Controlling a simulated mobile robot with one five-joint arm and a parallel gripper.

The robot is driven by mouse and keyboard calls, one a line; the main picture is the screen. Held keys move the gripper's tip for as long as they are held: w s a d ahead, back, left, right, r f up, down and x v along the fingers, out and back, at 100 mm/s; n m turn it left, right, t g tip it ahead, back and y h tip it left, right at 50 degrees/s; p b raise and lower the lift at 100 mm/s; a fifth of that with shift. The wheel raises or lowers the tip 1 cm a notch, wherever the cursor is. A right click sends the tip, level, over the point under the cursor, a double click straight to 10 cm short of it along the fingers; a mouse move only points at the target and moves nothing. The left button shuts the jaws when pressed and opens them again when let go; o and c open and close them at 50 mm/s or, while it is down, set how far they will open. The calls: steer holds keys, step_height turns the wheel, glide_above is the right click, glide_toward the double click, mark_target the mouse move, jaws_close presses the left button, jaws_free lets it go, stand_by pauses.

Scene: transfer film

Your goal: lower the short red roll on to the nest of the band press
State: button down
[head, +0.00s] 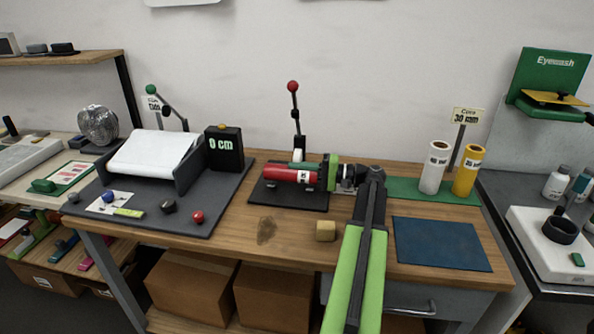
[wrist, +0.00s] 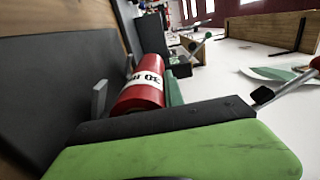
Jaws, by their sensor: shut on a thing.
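The short red roll (head: 283,174) lies level, its white label at the right end. It also shows in the wrist view (wrist: 140,96), label toward me. My gripper (head: 322,174), green and black, is shut on the roll's right end. The band press has a black base (head: 285,199) and an upright lever with a red knob (head: 293,87). The roll is over this base. Small grey nest supports (head: 269,184) show just under the roll, and one shows beside it in the wrist view (wrist: 98,98). I cannot tell whether the roll touches the nest.
A white roll (head: 433,168) and a yellow roll (head: 467,170) stand on a green mat at the right. A blue mat (head: 441,244) lies in front of them. A tan block (head: 326,231) sits near the front edge. A film machine (head: 155,155) is at the left.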

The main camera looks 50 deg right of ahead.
steer(key=shift+f, duration=0.5)
steer(key=c, duration=1.3)
jaws_free()
steer(key=shift+c, duration=0.2)
steer(key=v, duration=1.7)
steer(key=shift+s, duration=0.2)
steer(key=shift+r, duration=0.1)
